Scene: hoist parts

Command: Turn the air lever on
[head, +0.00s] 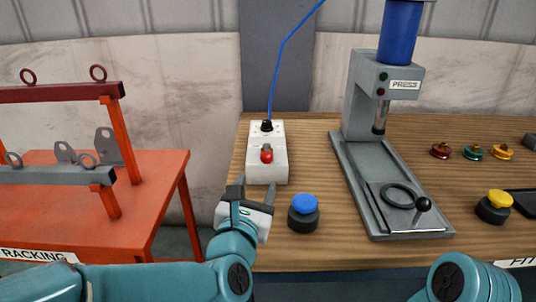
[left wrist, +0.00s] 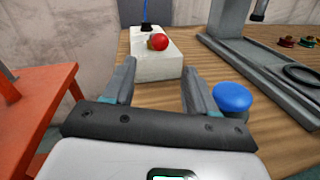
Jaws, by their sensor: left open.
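The air lever (head: 266,154) has a red knob and sits on a pale box (head: 258,171) near the left end of the wooden bench. A blue hose rises from a black fitting behind it. In the left wrist view the red knob (left wrist: 158,41) is ahead of the fingers, on top of the box (left wrist: 155,66). My left gripper (head: 256,188) is open and empty, just in front of the box's near end. Its fingers (left wrist: 160,72) point toward the box, apart from the knob. My right gripper is out of view; only part of my right arm shows.
A blue push button (head: 304,206) stands close to the right of my left gripper. The grey press (head: 358,110) stands further right. An orange rack table (head: 140,180) is at the left, across a gap. A yellow button (head: 497,200) and small coloured parts lie at the right.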

